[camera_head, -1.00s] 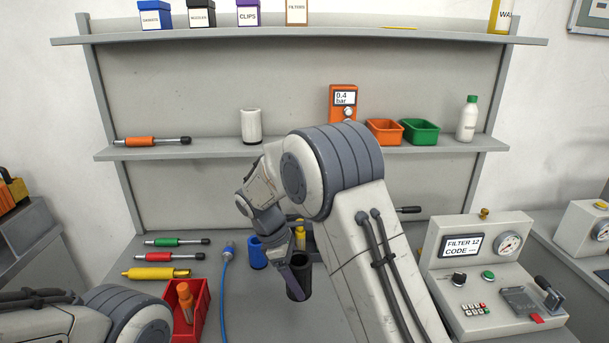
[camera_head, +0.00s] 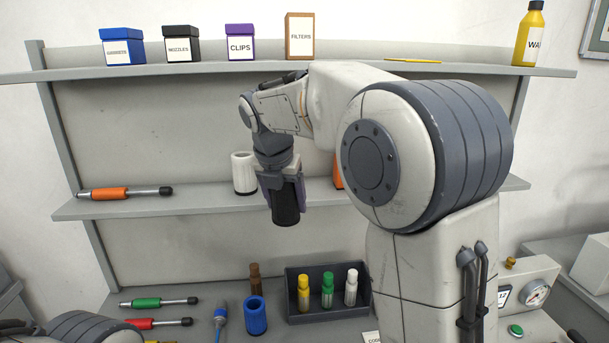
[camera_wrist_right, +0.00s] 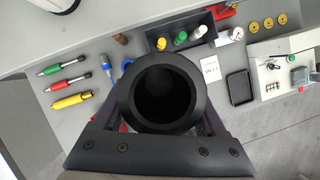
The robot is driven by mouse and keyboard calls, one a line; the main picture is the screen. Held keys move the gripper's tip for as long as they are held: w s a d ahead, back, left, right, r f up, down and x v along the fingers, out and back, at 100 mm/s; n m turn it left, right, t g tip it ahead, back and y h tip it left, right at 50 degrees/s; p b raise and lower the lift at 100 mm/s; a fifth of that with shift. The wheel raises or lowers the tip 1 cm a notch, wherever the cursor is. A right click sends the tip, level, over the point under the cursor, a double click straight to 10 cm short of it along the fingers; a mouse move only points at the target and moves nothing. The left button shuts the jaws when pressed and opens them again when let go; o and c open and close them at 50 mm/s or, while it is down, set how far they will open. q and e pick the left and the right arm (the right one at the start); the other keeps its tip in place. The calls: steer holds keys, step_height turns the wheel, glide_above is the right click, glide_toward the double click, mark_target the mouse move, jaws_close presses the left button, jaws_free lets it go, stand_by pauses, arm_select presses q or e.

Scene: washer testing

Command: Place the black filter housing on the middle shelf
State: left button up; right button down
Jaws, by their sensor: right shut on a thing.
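The black filter housing (camera_head: 286,205) is an open-topped black cylinder. My right gripper (camera_head: 281,184) is shut on it and holds it upright in the air, in front of the middle shelf (camera_head: 130,206). Its lower end hangs a little below the shelf edge in the head view. In the right wrist view the housing (camera_wrist_right: 163,92) fills the middle, with its round opening facing the camera. A white filter housing (camera_head: 244,174) stands on the middle shelf just left of my right gripper. Of my left arm only a link shows at the bottom left; its gripper is out of view.
An orange-handled tool (camera_head: 125,193) lies on the middle shelf at left. My right arm hides much of the shelf's right half. Below, a blue housing (camera_head: 255,316) and a dark tray of small bottles (camera_head: 296,315) stand on the bench. Labelled boxes stand on the top shelf.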

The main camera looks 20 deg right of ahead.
steer(key=w+d+p, duration=0.1)
steer(key=w+d, duration=0.1)
steer(key=w+d+p, duration=0.1)
steer(key=w+d, duration=0.1)
steer(key=w, duration=0.1)
steer(key=w+d+p, duration=0.1)
steer(key=w+d, duration=0.1)
steer(key=w, duration=0.1)
steer(key=shift+d+r+p, duration=0.2)
steer(key=shift+p, duration=0.15)
steer(key=w+d+p, duration=0.2)
steer(key=w, duration=0.1)
steer(key=shift+w+d, duration=0.15)
steer(key=shift+d, duration=0.15)
steer(key=shift+f+p, duration=0.2)
steer(key=shift+p, duration=0.2)
steer(key=shift+f, duration=0.2)
steer(key=shift+f, duration=0.15)
